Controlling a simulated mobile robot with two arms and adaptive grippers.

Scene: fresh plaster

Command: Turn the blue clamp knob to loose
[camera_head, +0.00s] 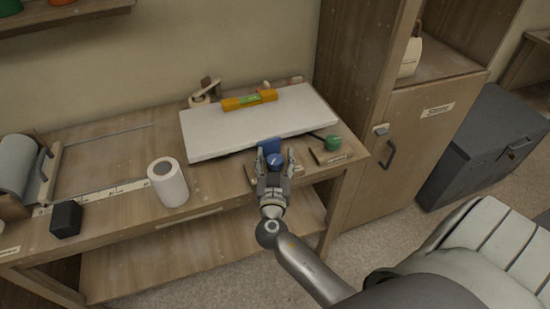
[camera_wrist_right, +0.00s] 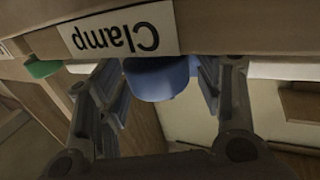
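In the right wrist view the rounded blue knob (camera_wrist_right: 160,82) sits between the two fingers (camera_wrist_right: 160,95), below a label reading "Clamp" (camera_wrist_right: 120,32), upside down. The fingers stand apart around the knob; firm contact does not show. The knob's marking is too small to read. My left gripper is not in view.
A white slab (camera_head: 230,128) with an orange level (camera_head: 250,100) lies behind the clamp. A green knob (camera_head: 333,142) is close to the right. A white roll (camera_head: 168,182) and a black block (camera_head: 66,218) stand left. A cabinet (camera_head: 410,140) borders the bench's right side.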

